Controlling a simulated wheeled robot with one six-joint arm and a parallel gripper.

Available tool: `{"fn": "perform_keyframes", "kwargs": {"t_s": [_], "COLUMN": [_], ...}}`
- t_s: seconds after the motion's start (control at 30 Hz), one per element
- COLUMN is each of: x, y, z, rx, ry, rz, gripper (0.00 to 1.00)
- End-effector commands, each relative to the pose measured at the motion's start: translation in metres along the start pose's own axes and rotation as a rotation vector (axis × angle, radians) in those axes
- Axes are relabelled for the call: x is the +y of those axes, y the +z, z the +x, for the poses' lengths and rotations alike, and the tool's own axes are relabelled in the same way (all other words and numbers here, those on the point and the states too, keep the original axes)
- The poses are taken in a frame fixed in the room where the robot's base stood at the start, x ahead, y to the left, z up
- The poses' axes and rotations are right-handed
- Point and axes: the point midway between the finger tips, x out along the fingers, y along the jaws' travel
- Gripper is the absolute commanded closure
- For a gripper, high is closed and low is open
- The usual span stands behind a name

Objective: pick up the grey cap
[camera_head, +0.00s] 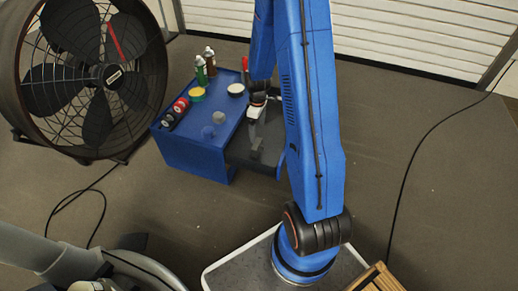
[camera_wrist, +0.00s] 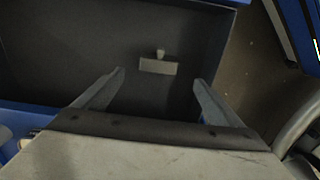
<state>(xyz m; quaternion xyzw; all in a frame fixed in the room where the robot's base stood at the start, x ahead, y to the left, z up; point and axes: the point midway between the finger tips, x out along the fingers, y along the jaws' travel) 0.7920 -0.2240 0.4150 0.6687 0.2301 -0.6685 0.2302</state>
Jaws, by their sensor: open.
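A small light grey piece (camera_wrist: 158,66) with a short stub lies on the dark floor of the open drawer (camera_wrist: 60,60). It looks like the grey cap, but its exact shape is too small to tell. My gripper (camera_wrist: 158,88) is open and empty, with its two fingers apart. In the wrist view the piece shows just beyond the fingertips, between them, and nothing touches it. The piece cannot be made out in that view.
On the cabinet top are bottles (camera_head: 201,72), a yellow-green roll (camera_head: 197,94), a white-topped can (camera_head: 236,89), red-and-black rolls (camera_head: 174,113) and a small greyish round item (camera_head: 218,117). A large fan (camera_head: 95,75) stands left. Drawer walls surround the piece. Floor at right is clear except a cable.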

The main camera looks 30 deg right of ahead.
Motion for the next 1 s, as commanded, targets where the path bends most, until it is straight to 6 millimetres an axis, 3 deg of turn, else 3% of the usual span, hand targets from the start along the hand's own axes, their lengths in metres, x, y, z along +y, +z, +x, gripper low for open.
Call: {"fn": "perform_keyframes", "kwargs": {"t_s": [0.4,0.77,1.0], "x": [-0.001,0.000,0.002], "y": [0.001,0.002,0.006], "z": [0.060,0.077,0.104], "rx": [-0.002,-0.001,-0.001], "ry": [-0.002,-0.001,-0.002], "rz": [0.000,0.001,0.001], "gripper": [0.10,0.10,0.10]}}
